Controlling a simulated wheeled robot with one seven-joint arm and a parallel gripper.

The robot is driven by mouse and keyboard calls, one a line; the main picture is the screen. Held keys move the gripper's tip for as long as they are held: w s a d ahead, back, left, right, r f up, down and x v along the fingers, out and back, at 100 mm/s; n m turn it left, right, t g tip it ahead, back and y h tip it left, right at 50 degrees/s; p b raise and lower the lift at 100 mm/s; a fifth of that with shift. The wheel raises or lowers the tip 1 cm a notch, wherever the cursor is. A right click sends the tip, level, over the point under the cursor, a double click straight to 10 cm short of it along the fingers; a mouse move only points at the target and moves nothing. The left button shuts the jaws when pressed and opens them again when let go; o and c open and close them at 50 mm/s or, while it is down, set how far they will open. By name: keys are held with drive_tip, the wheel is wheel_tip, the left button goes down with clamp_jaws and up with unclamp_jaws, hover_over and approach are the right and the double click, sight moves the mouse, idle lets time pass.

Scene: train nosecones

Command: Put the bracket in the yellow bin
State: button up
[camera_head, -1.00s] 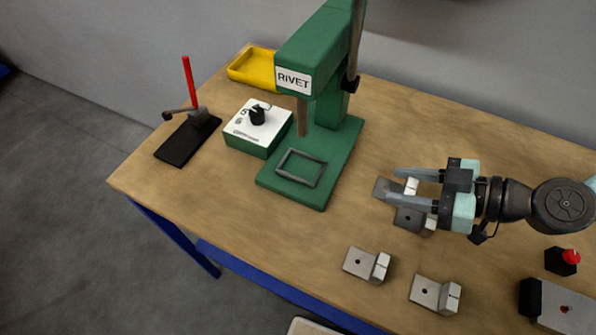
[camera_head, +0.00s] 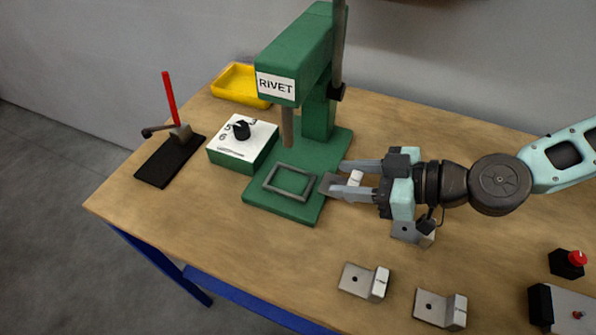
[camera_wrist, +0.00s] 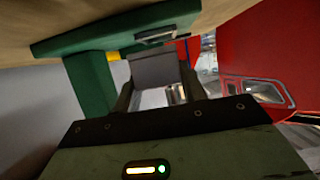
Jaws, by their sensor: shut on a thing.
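My gripper (camera_head: 338,180) is shut on a grey metal bracket (camera_head: 330,183), with a finger on either side of it. The bracket is held beside the right edge of the green rivet press base. In the wrist view the bracket (camera_wrist: 154,70) shows between the fingers, its flat plate pointing away from me. The yellow bin (camera_head: 238,97) is at the back left of the table, behind the press and the control box. Its inside is partly visible and shows no part.
The green rivet press (camera_head: 318,118), with a grey frame on its base, stands between my gripper and the bin. A green control box (camera_head: 229,158) and a red-handled clamp (camera_head: 170,160) stand left. Loose brackets lie front right (camera_head: 355,279), (camera_head: 432,306) and under my gripper (camera_head: 408,231).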

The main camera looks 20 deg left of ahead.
drive_tip(key=p, duration=0.2)
hover_over(298, 186)
drive_tip(key=d, duration=0.1)
drive_tip(key=shift+d, duration=0.2)
drive_tip(key=shift+a+r, duration=0.1)
drive_tip(key=shift+a, duration=0.6)
wheel_tip(298, 186, down, 2)
drive_tip(key=shift+f, duration=0.1)
drive_tip(key=shift+f+p, duration=0.3)
drive_tip(key=shift+f, duration=0.25)
drive_tip(key=shift+f, duration=0.2)
drive_tip(key=o, duration=1)
drive_tip(key=shift+c, duration=0.2)
